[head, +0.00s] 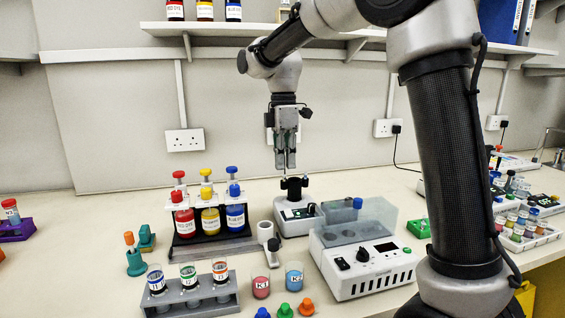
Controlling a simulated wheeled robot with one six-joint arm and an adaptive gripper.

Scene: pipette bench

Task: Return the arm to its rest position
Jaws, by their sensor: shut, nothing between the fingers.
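My gripper (285,158) hangs pointing down over the middle of the bench. Its two fingers are together, with nothing between them. Below the fingertips stands a small grey-white device (297,222) with a black top (293,188); I cannot tell the exact gap between them. My arm reaches in from the right and bends over at the top of the picture.
Three dye bottles (209,218) stand in a rack left of the gripper. A white instrument with a clear cover (368,272) is at right. A rack of labelled vials (189,285) is in front. A shelf (345,36) runs above the bench.

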